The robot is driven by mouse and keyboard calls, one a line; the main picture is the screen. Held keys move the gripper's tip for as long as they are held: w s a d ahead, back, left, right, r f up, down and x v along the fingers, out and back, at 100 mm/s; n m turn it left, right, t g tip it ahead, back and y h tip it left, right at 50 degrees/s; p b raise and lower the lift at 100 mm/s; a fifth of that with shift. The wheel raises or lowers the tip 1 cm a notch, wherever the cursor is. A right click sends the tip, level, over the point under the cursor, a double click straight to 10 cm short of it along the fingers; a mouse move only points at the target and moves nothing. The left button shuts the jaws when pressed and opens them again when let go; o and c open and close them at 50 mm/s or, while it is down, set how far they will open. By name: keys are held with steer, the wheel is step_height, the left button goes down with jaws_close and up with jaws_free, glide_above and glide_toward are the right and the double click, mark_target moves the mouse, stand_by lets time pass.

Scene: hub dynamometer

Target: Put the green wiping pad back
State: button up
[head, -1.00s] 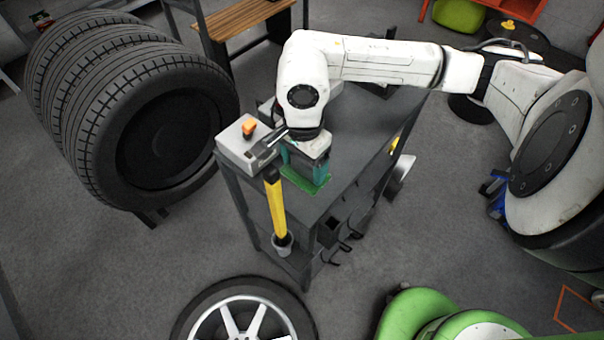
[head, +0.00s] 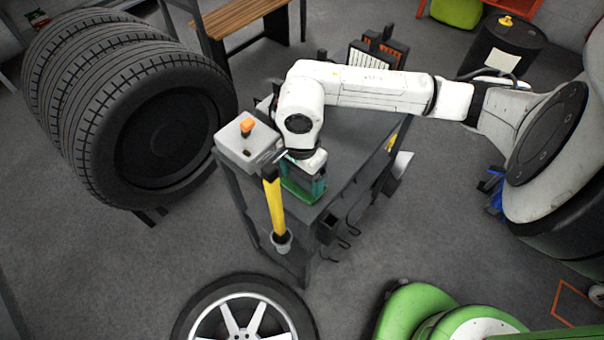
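The green wiping pad (head: 300,194) is at the near end of the dark cart's top (head: 354,165), just right of the yellow handle. My gripper (head: 303,184) points down over the pad, with teal fingers around its upper part. It looks shut on the pad, though my wrist and fingers hide most of the grip. The pad is low over the cart top; I cannot tell whether it touches the surface.
A grey box with an orange knob (head: 246,145) stands on the cart's left corner. A yellow handle (head: 275,207) rises close beside my gripper. Hooks (head: 348,232) stick out from the cart's right side. Stacked tyres (head: 150,120) stand at left; a wheel (head: 243,312) lies in front.

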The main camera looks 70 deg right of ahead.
steer(key=shift+o, duration=1.3)
steer(key=shift+r, duration=0.1)
steer(key=shift+r+p, duration=0.25)
steer(key=shift+p, duration=0.1)
step_height(320, 180, up, 12)
steer(key=b, duration=0.1)
steer(key=shift+f, duration=0.15)
